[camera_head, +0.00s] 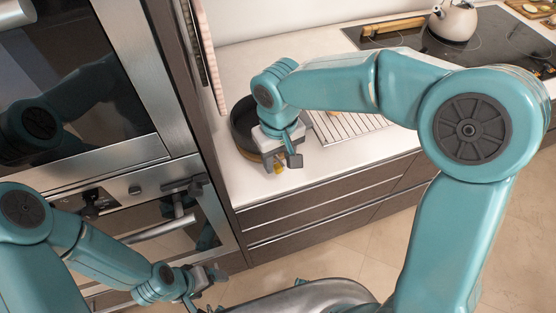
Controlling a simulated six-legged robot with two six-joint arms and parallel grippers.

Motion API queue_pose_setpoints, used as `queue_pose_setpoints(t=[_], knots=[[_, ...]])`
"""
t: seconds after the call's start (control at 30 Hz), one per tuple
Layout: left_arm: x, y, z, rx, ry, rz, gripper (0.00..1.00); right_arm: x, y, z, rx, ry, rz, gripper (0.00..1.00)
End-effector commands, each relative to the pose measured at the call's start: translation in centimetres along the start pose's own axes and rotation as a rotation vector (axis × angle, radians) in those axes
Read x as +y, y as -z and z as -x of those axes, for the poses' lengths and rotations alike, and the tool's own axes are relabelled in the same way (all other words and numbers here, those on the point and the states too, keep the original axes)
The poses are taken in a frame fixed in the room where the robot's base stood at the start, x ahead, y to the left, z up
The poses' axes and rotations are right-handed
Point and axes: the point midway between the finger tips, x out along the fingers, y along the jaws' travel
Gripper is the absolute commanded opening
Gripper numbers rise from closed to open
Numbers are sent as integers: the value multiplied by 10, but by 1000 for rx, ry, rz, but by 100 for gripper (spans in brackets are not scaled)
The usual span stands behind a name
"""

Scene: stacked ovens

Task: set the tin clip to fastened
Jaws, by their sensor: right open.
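A dark round tin (243,126) with a light brown lower edge stands on the white counter, beside the oven column. My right gripper (281,163) is open at the tin's near right side, pointing down. A small yellowish piece (277,169) shows between or just behind its fingers; it may be the tin's clip, but I cannot tell its position or whether the gripper touches it. My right wrist hides part of the tin. My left gripper (207,287) is low in front of the lower oven, away from the tin; its opening is unclear.
A wire rack (345,127) lies on the counter right of the tin, partly under my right arm. A kettle (454,20) stands on the black hob (490,45) at the back right. Stacked ovens (150,150) stand at left. Drawers (325,205) are below the counter.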

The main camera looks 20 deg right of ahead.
Motion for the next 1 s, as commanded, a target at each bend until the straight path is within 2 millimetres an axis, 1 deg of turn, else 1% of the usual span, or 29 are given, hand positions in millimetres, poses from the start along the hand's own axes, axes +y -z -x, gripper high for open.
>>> queue_pose_setpoints(t=[0.03, 0.2, 0.47, 0.5, 0.57, 0.6, 0.63, 0.87, 1.0], knots=[[0, 0, 0, 0, 0, 0, 85, 0, 0, -8, -3, -1, 0, 45], [0, 0, 1, 0, 0, 0, 85, 0, 2, -21, -1, 0, 0, 45], [0, 0, 1, 0, 0, 0, 85, 0, 3, -23, 1, 0, 0, 45], [0, 0, 1, 0, 0, 0, 85, 0, 3, -23, 1, 0, 0, 41], [0, 0, 1, 0, 0, 0, 85, 0, 3, -23, 1, 0, 0, 22], [0, 0, 1, 0, 0, 0, 85, 0, 3, -23, 1, 0, 0, 9], [0, 0, 1, 0, 0, 0, 85, 0, 3, -23, 1, 0, 0, 0], [0, 0, 1, 0, 0, 0, 85, 0, 2, -23, 0, 0, 7, 0], [0, 0, 1, 0, 0, 0, 85, 2, 2, -23, 0, 0, 41, 0]])
